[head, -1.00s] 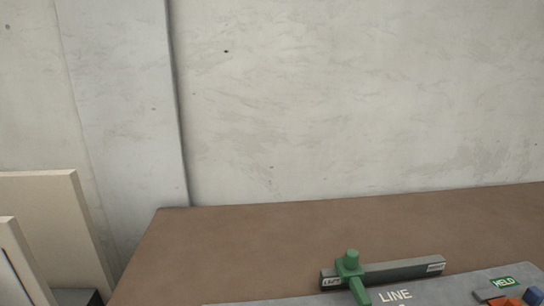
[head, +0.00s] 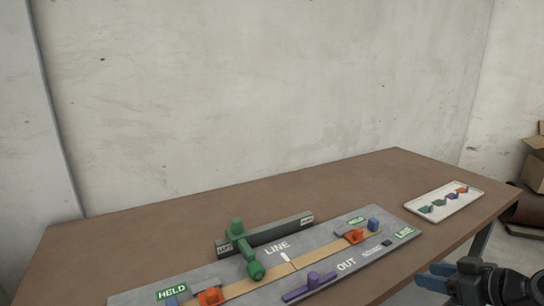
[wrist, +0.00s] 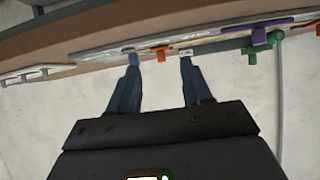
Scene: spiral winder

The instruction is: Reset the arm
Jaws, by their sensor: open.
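My gripper (head: 440,277) is at the lower right of the head view, in front of the table's near edge. In the wrist view its two blue fingers (wrist: 158,60) are apart with nothing between them. Past the fingertips, the wrist view shows the edge of the grey panel (wrist: 205,42) with an orange block and a purple part. In the head view the panel (head: 330,285) lies on the brown table, and a green lever (head: 243,243) stands at its back on a dark bar. My gripper is apart from all of these.
A white tray (head: 472,190) with several coloured pieces lies on the table's right side. Orange blocks (head: 210,297) and a purple handle (head: 308,288) sit on the panel. A cardboard box (head: 535,170) stands at the far right. The table's back left is bare.

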